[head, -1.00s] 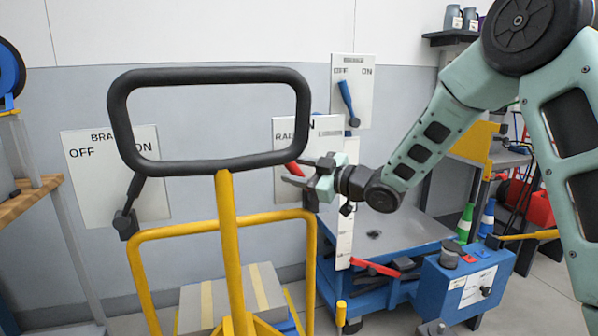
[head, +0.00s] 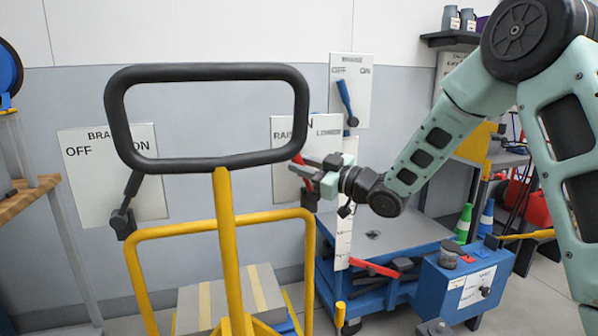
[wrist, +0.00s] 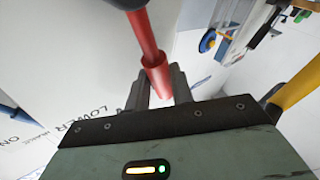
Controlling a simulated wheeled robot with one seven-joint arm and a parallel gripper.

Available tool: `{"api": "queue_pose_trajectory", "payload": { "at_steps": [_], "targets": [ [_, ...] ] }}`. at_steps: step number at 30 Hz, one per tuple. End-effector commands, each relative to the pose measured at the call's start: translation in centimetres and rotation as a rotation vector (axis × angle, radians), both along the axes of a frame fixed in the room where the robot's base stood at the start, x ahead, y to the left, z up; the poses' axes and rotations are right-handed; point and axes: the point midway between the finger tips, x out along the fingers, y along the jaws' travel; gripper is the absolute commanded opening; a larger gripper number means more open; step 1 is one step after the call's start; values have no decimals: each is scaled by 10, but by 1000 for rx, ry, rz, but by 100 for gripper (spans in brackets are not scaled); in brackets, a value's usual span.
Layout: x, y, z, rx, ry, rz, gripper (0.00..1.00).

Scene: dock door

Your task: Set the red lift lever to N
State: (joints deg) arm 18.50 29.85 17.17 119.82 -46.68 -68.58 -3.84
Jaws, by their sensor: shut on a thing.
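The red lift lever (head: 298,158) is on a white wall panel (head: 283,184) marked RAISE, N and LOWER. The pallet truck's black handle hides part of the panel and the lever's upper end. My gripper (head: 308,175) is at the lever, its fingers pointing left. In the wrist view the lever (wrist: 147,36) runs down from a dark pivot, and its thick red end lies between the fingers of my gripper (wrist: 160,88), which is shut on it.
The black handle (head: 207,74) of a yellow pallet truck stands in front, close left of my gripper. A brake panel with a black lever (head: 130,197) is at left; a blue lever (head: 346,103) hangs above right. A blue lift table (head: 445,285) stands below my arm.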

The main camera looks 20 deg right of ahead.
Motion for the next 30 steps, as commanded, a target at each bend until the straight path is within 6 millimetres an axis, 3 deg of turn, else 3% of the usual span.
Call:
{"api": "queue_pose_trajectory", "payload": {
  "at_steps": [15, 30],
  "targets": [
    [0, -31, 2, 342, 1, -1, 0],
    [0, -37, 4, 421, 2, -1, 0]
  ]
}}
